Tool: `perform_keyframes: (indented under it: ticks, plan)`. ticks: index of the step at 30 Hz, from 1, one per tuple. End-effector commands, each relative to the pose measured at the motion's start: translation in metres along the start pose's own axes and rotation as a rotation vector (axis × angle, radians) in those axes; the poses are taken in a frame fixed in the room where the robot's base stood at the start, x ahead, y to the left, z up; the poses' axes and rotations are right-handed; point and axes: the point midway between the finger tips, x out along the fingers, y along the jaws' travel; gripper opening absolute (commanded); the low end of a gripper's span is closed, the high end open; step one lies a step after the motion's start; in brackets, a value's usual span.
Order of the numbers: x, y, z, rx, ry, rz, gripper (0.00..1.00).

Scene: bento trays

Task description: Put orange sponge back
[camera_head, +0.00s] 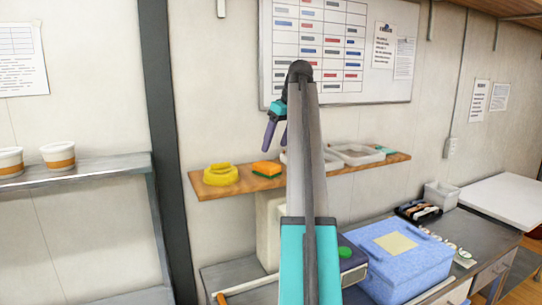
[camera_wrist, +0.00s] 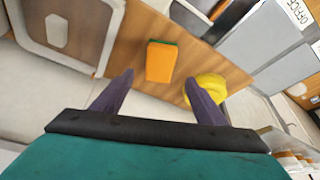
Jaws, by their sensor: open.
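The orange sponge (camera_head: 266,169) with a green layer lies on a wooden wall shelf (camera_head: 240,187), between a yellow ring-shaped item and clear containers. In the wrist view the sponge (camera_wrist: 161,62) lies beyond my fingertips, between their lines and apart from both. My gripper (camera_head: 274,135) has purple fingers and is above the shelf in the head view. In the wrist view my gripper (camera_wrist: 158,83) is open and empty, with its fingers spread wide. My arm hides part of the shelf to the right of the sponge.
The yellow item (camera_head: 221,174) sits left of the sponge; it is close to my right finger in the wrist view (camera_wrist: 208,86). Clear containers (camera_head: 357,154) stand at the shelf's right. A blue box (camera_head: 400,262) stands on the counter below. White cups (camera_head: 58,155) stand on a metal shelf at left.

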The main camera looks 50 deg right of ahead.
Motion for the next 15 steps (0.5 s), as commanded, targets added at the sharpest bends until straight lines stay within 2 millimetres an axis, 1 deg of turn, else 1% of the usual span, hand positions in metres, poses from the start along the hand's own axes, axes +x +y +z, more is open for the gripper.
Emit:
perform_keyframes:
  ticks: [3, 6, 15]
  plan:
    - [-0.012, 0.001, 0.000, 0.000, 0.001, 0.000, 0.67]
    - [-0.019, 0.001, 0.000, 0.000, 0.001, 0.000, 0.67]
    - [-0.023, 0.000, 0.000, 0.000, 0.000, -0.001, 0.67]
